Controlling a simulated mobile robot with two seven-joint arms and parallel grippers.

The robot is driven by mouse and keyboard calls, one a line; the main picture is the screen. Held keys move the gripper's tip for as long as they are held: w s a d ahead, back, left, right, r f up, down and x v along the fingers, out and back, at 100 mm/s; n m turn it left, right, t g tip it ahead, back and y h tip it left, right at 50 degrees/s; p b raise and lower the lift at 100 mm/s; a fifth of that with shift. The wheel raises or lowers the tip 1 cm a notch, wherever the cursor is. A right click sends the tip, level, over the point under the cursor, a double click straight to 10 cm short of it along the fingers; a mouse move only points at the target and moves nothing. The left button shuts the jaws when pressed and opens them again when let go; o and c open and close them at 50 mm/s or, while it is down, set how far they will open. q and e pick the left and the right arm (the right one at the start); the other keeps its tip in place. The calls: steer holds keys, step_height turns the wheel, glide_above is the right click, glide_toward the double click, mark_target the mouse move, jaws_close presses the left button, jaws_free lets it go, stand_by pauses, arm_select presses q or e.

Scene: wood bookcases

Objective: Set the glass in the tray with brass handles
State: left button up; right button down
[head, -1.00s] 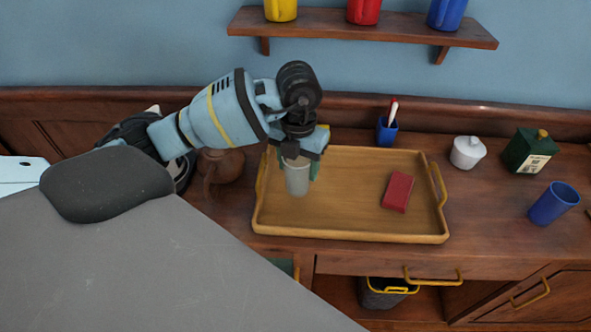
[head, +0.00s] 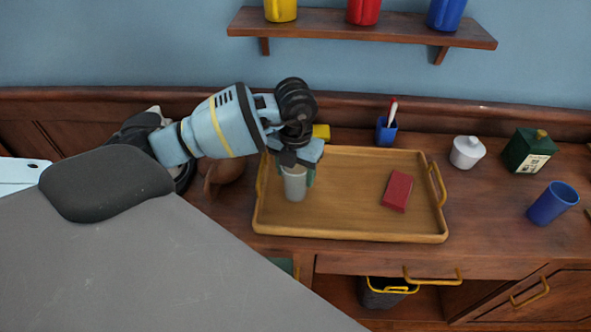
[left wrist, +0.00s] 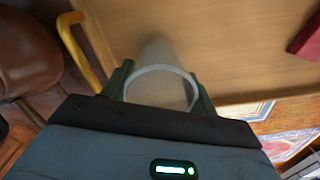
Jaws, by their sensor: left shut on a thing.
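The glass (head: 295,184) is a pale, greyish, see-through tumbler, upright at the left part of the tray. My left gripper (head: 297,170) is shut on it from above, near its rim. In the left wrist view the glass (left wrist: 160,88) sits between the green fingers of my left gripper (left wrist: 160,92). The wooden tray with brass handles (head: 350,218) lies on the sideboard; its left handle (left wrist: 82,50) shows in the wrist view. I cannot tell whether the glass's base touches the tray floor. My right gripper is not in view.
A red box (head: 397,190) lies in the tray's right half. A brown round pot (head: 222,170) stands left of the tray. Behind and right are a blue pen cup (head: 386,131), a white lidded jar (head: 467,152), a green carton (head: 529,151) and a blue cup (head: 553,203).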

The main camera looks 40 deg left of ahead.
arm_select(q)
steer(key=o, duration=1.1)
step_height(320, 180, up, 12)
steer(key=shift+r+p, duration=0.15)
steer(key=shift+p, duration=0.15)
